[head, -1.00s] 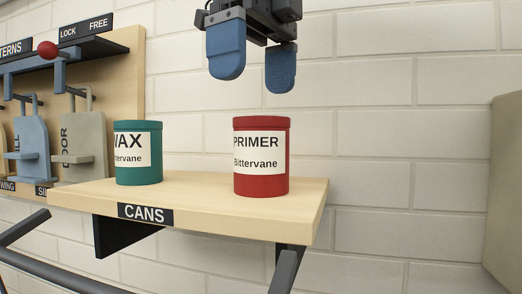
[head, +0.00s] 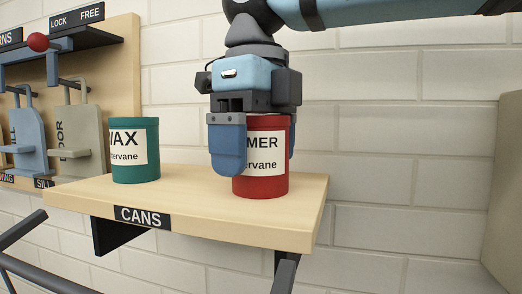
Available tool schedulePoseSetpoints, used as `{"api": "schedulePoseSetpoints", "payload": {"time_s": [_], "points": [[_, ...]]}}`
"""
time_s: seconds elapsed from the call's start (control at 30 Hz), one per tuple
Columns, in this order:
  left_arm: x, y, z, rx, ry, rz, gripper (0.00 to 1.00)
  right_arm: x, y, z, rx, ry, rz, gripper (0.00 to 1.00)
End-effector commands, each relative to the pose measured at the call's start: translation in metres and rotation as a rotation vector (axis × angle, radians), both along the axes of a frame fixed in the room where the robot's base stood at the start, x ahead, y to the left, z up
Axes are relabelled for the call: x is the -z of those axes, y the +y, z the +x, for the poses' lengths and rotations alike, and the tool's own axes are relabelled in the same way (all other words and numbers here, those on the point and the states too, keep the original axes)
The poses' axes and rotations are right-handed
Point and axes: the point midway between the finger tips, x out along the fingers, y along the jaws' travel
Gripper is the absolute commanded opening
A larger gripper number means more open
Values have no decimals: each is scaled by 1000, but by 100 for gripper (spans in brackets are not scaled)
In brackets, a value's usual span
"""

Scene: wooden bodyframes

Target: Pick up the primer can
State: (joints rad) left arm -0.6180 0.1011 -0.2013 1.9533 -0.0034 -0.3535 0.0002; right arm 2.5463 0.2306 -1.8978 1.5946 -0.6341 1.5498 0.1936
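The primer can (head: 262,187) is red with a white label and stands upright on the wooden shelf marked CANS. My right gripper (head: 259,160) has come down over it from above. One blue finger is in front of the can's left side, and the other shows only as a sliver at its right edge, mostly hidden behind the can. The fingers look as far apart as when empty, so the gripper appears open around the can. I cannot tell whether either finger touches it. My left gripper is out of view.
A green wax can (head: 136,175) stands to the left on the same shelf (head: 200,205). Further left is a wooden board (head: 123,60) with hanging patterns and a red-knobbed lever (head: 38,42). A pale brick wall is close behind; the shelf's right end is bare.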

Motion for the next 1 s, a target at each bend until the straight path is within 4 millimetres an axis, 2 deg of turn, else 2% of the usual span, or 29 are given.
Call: {"api": "schedulePoseSetpoints", "payload": {"time_s": [0.03, 0.2, 0.27, 0.53, 0.67, 0.83, 1.0], "points": [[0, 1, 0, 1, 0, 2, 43, 0, 0, 0, 0, 0, 0, 82], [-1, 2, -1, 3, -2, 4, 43, 0, 0, 0, 0, 0, 0, 43], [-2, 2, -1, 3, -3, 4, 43, -1, 0, 0, 0, -1, 1, 33], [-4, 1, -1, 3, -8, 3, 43, -2, 0, 0, 0, -1, 1, 33], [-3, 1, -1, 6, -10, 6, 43, -10, 1, 1, 1, -2, 3, 33], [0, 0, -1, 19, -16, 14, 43, -38, 1, 1, 1, -2, 5, 33], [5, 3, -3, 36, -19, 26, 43, -89, 1, 0, 0, -1, 7, 33]]}}
